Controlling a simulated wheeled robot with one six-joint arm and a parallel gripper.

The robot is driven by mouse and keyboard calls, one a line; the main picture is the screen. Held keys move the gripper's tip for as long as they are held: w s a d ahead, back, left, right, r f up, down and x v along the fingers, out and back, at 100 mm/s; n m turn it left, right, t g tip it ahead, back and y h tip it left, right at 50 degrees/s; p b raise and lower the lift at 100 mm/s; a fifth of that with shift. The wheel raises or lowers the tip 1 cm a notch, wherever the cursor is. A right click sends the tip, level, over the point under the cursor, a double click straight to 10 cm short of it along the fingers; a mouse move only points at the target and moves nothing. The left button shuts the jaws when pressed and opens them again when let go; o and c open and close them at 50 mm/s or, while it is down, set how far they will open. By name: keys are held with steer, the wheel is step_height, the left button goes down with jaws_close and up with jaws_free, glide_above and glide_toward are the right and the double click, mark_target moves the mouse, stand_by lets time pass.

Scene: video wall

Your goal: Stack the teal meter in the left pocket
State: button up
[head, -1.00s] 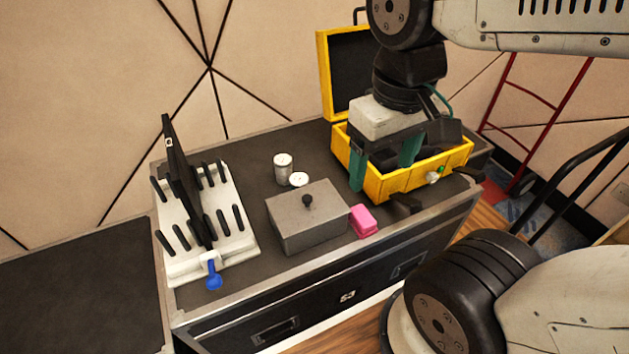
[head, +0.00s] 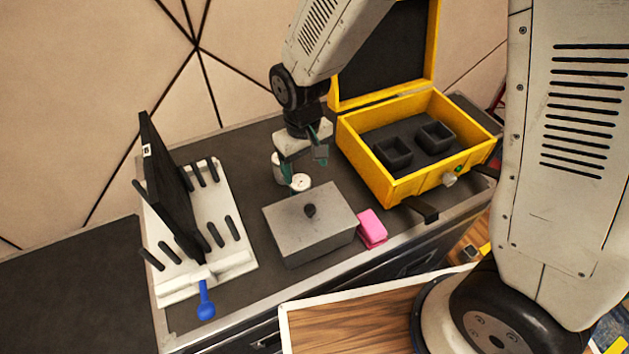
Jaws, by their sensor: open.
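My gripper (head: 303,168) is open, pointing down over two small white-topped cylinders left of the yellow case (head: 388,193). Its fingers are teal; I cannot tell whether they touch either cylinder. One cylinder (head: 277,168) stands behind, partly hidden by the gripper; the other (head: 301,182) is in front, behind the grey box. I make out no separate teal meter. The yellow case is open, with its lid raised at the back. Its dark foam holds two square pockets, the left pocket (head: 393,154) and the right pocket (head: 435,136). Both look empty.
A grey lidded box (head: 310,228) with a black knob stands in front of the cylinders. A pink block (head: 371,229) lies to its right. A white pegged rack (head: 228,225) with a black panel and blue-handled lever (head: 206,300) is left. Dark countertop is bare between rack and box.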

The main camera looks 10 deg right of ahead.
mark_target(300, 180)
steer(key=shift+w, duration=0.2)
steer(key=f, duration=0.2)
steer(key=a+f, duration=0.1)
steer(key=f, duration=0.4)
steer(key=shift+w+a+f, duration=0.2)
steer(key=shift+a+f, duration=0.05)
steer(key=shift+f, duration=0.05)
steer(key=c, duration=1.3)
steer(key=shift+o, duration=0.2)
steer(key=shift+r, duration=0.15)
